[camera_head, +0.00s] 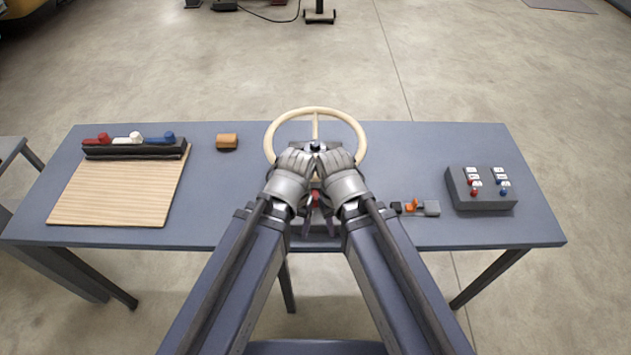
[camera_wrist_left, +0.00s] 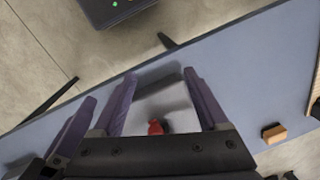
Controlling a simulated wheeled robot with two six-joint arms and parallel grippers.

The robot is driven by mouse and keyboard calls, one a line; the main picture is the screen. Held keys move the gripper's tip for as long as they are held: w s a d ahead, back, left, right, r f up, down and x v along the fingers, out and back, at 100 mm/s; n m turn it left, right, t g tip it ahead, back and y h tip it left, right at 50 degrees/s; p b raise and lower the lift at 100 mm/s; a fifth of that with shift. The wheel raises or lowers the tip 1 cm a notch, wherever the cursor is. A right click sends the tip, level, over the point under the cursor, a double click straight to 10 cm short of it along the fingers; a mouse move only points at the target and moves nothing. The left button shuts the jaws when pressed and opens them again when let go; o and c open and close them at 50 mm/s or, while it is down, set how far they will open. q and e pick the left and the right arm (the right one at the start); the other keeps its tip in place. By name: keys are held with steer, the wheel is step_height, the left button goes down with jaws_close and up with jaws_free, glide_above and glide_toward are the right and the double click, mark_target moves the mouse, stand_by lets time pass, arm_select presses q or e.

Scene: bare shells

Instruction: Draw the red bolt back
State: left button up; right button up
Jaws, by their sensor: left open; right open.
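A red piece (camera_head: 97,138), which looks like the red bolt, lies on a long black block (camera_head: 135,151) at the back left of the table, beside a white and a blue one. My left gripper (camera_head: 307,229) and right gripper (camera_head: 330,229) are side by side at the table's middle, far right of that block. Both are open and empty, partly hidden by my wrists. Another small red part (camera_head: 316,195) shows beneath my wrists. A red part also shows near the left gripper's open fingers (camera_wrist_left: 160,75) in the left wrist view (camera_wrist_left: 155,127); I cannot tell what it belongs to.
A pale wheel (camera_head: 315,111) stands behind my wrists. A ribbed wooden board (camera_head: 115,195) lies before the black block, and an orange-brown block (camera_head: 227,141) sits nearby. A switch box (camera_head: 483,203) and small parts (camera_head: 412,206) are at right. Table is clear between board and wrists.

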arm_select(q)
steer(key=shift+m, duration=0.5)
steer(key=w+r+p, duration=0.1)
steer(key=w, duration=0.1)
steer(key=w+d+r+p, duration=0.1)
steer(key=shift+w+d+r, duration=0.15)
steer(key=shift+w+d, duration=0.05)
steer(key=shift+w, duration=0.2)
steer(key=shift+c, duration=0.8)
steer(key=w+d+r+m+p, duration=0.1)
steer(key=w, duration=0.1)
steer(key=w+d+r+m+p, duration=0.1)
steer(key=w+d, duration=0.1)
steer(key=w, duration=0.1)
steer(key=w+d+r+m+h+p, duration=0.1)
steer(key=w+m, duration=0.1)
steer(key=w, duration=0.1)
steer(key=shift+d+r+p, duration=0.1)
steer(key=shift+d+p, duration=0.15)
steer(key=shift+p, duration=0.05)
steer(key=shift+f, duration=0.25)
step_height(320, 180, down, 8)
steer(key=b, duration=0.8)
steer(key=shift+r, duration=0.2)
jaws_close()
